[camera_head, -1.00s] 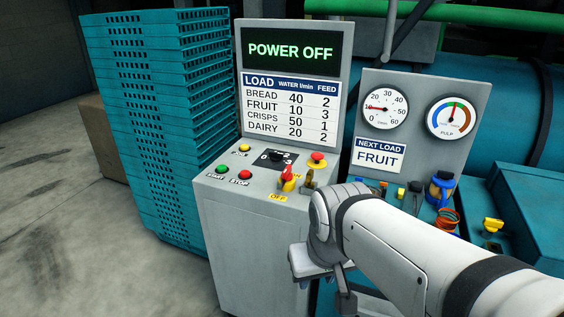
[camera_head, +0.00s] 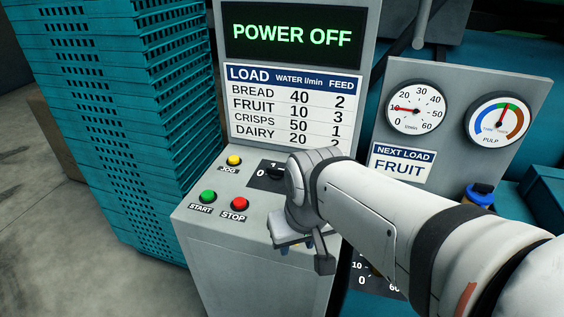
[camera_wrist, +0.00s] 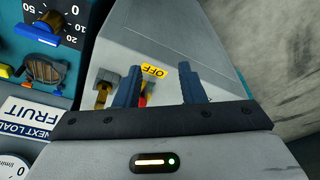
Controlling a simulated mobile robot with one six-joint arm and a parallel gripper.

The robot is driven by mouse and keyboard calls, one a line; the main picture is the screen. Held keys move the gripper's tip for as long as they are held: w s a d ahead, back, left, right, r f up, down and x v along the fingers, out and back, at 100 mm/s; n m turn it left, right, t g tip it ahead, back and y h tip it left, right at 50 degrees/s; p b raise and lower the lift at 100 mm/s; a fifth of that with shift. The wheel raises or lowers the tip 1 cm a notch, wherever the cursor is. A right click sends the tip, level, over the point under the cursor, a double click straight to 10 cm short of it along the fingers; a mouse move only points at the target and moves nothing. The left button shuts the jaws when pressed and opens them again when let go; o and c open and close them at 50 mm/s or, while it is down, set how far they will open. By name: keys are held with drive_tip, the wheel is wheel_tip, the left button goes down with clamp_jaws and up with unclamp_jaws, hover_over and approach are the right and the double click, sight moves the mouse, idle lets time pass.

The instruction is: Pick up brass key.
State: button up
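The brass key (camera_wrist: 103,93) shows in the wrist view as a small brass piece standing on the grey console top, just left of the left finger. In the head view my arm hides it. My gripper (camera_wrist: 161,84) is open, with its two blue fingers apart and nothing held between them. The red and yellow switch handle (camera_wrist: 149,92) shows partly behind the left finger, beside the yellow OFF label (camera_wrist: 152,70). I cannot tell how far the fingertips are above the console.
The console (camera_head: 250,272) carries a green START button (camera_head: 208,196), a red STOP button (camera_head: 240,203), a yellow JOG button (camera_head: 233,160) and a black dial (camera_head: 268,172). A gauge panel (camera_head: 455,135) stands to the right. Teal crates (camera_head: 150,120) are stacked at left.

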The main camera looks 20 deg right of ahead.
drive_tip(key=shift+o, duration=0.2)
drive_tip(key=shift+s+r, duration=0.1)
